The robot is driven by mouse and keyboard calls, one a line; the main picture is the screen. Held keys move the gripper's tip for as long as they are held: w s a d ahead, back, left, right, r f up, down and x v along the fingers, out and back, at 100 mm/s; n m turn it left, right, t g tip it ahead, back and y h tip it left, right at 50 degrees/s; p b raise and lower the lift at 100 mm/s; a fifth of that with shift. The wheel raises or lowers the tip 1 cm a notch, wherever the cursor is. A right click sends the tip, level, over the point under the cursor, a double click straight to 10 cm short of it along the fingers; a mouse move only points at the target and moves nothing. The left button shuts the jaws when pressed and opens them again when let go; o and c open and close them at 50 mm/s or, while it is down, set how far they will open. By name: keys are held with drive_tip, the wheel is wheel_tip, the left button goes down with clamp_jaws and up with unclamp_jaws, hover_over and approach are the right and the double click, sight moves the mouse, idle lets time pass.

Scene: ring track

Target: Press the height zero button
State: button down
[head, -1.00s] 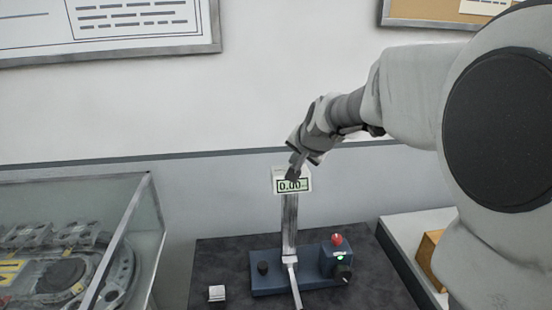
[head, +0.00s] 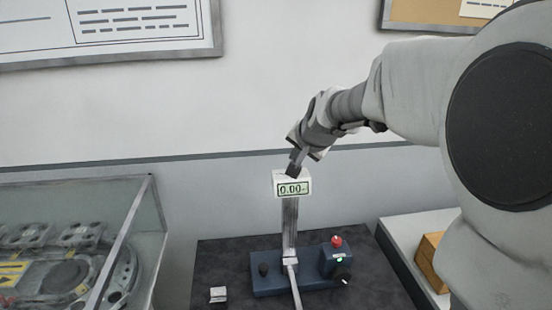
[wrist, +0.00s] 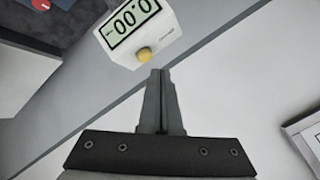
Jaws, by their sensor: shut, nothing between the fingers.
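The height gauge's display box (head: 292,186) sits on top of a metal column and reads 0.00 in the head view. It also shows in the wrist view (wrist: 170,40), with a round yellow button (wrist: 144,55) on its top edge. My gripper (head: 292,167) is shut and empty just above the top of the box in the head view. In the wrist view its closed fingertips (wrist: 157,74) lie close to the yellow button, with a small visible gap in the picture. I cannot tell the exact height above it. The button is hidden in the head view.
The column (head: 290,230) rises from a blue base (head: 275,286) on a dark mat (head: 220,262). The base carries a red button (head: 337,241) and black knobs. A small metal block (head: 218,294) lies at left. A glass case (head: 150,215) stands further left, a tray (head: 400,235) at right.

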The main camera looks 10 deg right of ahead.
wheel_tip(320, 180, up, 5)
drive_tip(key=p, duration=0.3)
drive_tip(key=shift+f, duration=0.15)
idle(0.4)
drive_tip(key=s+f+n+g, duration=0.1)
drive_tip(key=s+n, duration=0.3)
drive_tip(key=s, duration=1.1)
drive_tip(key=s+f+n+g+h, duration=0.1)
drive_tip(key=s+f+n+g, duration=0.1)
drive_tip(key=s, duration=1.4)
drive_tip(key=shift+f+n+g, duration=0.3)
drive_tip(key=shift+n, duration=0.6)
